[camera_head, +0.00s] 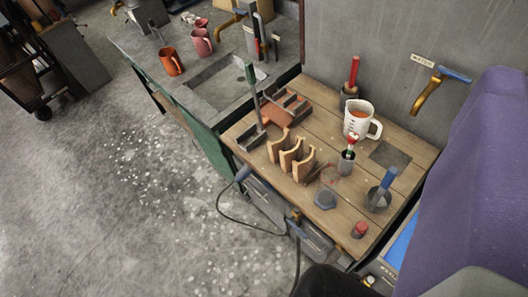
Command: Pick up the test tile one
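I cannot tell for sure which thing is test tile one. On the wooden bench top, a reddish-brown block (274,116) has dark grey upright pieces (291,101) at its far side. A flat dark grey square (390,154) lies on or in the bench top to the right, behind the front items. A small dark grey tray-like piece (251,141) sits at the left edge, with a green-topped rod rising beside or from it. My gripper's fingers are not visible. A dark rounded shape at the bottom edge may be part of my own body.
The wooden bench (330,109) also holds a wooden rack (290,157), a white mug (357,121), a blue-handled tool in a cup (378,198) and a blue-grey hexagonal piece (325,198). A large purple shape (480,170) blocks the right. Speckled floor (150,200) is open at left.

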